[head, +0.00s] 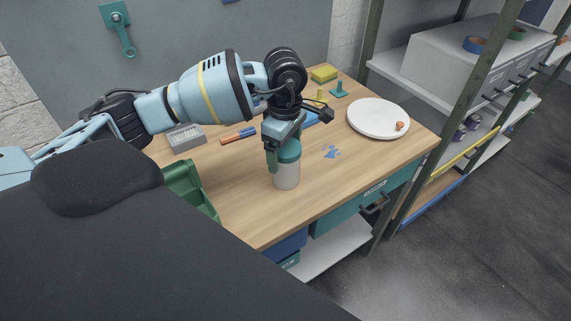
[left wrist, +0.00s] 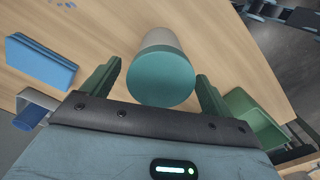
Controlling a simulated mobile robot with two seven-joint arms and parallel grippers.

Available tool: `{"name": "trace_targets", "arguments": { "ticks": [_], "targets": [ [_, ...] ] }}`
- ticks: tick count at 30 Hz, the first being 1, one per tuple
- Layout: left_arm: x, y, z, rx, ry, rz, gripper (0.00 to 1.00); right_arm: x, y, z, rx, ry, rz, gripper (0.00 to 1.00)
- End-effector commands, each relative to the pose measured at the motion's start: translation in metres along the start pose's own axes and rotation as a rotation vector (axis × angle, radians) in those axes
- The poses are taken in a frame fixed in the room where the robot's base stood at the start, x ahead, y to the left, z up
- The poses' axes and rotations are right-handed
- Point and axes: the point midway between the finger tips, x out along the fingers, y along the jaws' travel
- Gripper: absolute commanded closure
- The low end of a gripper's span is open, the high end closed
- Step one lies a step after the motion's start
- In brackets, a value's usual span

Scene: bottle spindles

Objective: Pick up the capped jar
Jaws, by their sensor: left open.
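The capped jar has a pale grey body (head: 287,177) and a teal cap (head: 290,151). It stands upright on the wooden table near the front edge. In the left wrist view the round teal cap (left wrist: 161,77) faces the camera, with part of the pale body behind it. My left gripper (head: 283,152) is open at the top of the jar. In the left wrist view one green finger lies on each side of the cap, with a visible gap on both sides. Part of the cap is hidden by the gripper in the head view. My right gripper is not in view.
A green bin (head: 188,190) stands left of the jar. A white plate (head: 372,119), a yellow sponge (head: 324,74) and a teal spindle (head: 339,89) are toward the back right. A blue block (left wrist: 41,62) lies near the gripper. Table right of the jar is mostly clear.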

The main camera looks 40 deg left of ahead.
Motion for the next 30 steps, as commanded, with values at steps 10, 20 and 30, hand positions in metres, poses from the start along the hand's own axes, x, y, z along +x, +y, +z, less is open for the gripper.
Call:
{"name": "trace_targets", "arguments": {
  "ticks": [10, 20, 30],
  "targets": [
    [0.0, 0.0, 0.0002, 0.001, 0.0, 0.0, 0.35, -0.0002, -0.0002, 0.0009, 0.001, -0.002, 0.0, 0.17],
    [-0.0008, 0.0003, 0.0002, 0.001, 0.0, 0.002, 0.76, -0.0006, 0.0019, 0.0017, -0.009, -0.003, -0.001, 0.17],
    [-0.0044, 0.0006, 0.0002, 0.001, 0.0, 0.002, 0.76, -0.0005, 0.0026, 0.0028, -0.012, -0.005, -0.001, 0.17]
  ]
}}
